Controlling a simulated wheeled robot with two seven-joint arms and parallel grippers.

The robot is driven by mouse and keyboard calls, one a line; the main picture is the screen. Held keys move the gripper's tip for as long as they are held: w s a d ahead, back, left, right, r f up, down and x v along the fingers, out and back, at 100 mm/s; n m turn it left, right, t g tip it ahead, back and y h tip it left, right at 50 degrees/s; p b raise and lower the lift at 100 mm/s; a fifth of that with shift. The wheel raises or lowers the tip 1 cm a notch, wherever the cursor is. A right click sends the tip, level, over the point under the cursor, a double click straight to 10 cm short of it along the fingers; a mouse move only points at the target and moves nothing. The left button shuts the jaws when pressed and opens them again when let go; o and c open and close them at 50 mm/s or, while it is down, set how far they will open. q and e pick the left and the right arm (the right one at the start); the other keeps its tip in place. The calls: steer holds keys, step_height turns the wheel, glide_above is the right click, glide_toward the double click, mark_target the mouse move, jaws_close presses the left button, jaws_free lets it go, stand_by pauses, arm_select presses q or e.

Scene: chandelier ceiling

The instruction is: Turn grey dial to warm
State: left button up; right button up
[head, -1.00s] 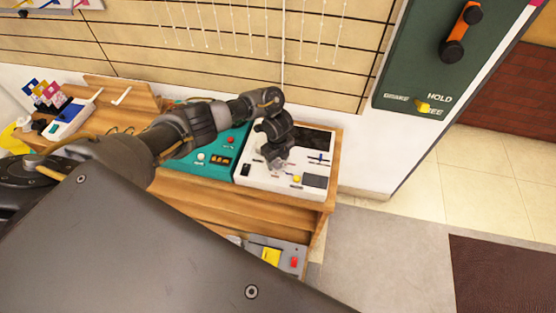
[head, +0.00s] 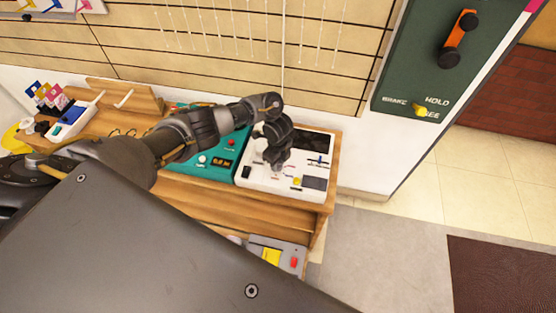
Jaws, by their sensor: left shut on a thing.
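The white console (head: 262,184) stands on the right end of the wooden bench. It has a dark screen, a blue slider (head: 319,160), a yellow button (head: 297,182) and a black switch (head: 247,172). My left gripper (head: 277,167) reaches down onto the middle of this console, its fingers shut. The grey dial cannot be made out; the fingers and wrist cover the spot where they grip. The word "warm" is not readable. My right gripper is out of view.
A teal console (head: 215,169) sits directly left of the white one. A grey box (head: 280,251) with yellow and red parts is lower in front. A green wall panel (head: 425,50) with an orange handle stands at the right.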

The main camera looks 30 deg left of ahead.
arm_select(q)
steer(key=n+p, duration=0.4)
steer(key=n, duration=0.1)
steer(key=shift+r+n, duration=0.2)
steer(key=shift+n, duration=0.1)
steer(key=n+p, duration=0.2)
steer(key=n, duration=0.1)
steer(key=shift+f+n, duration=0.1)
steer(key=shift+n, duration=0.5)
steer(key=o, duration=1)
steer(key=shift+f, duration=0.1)
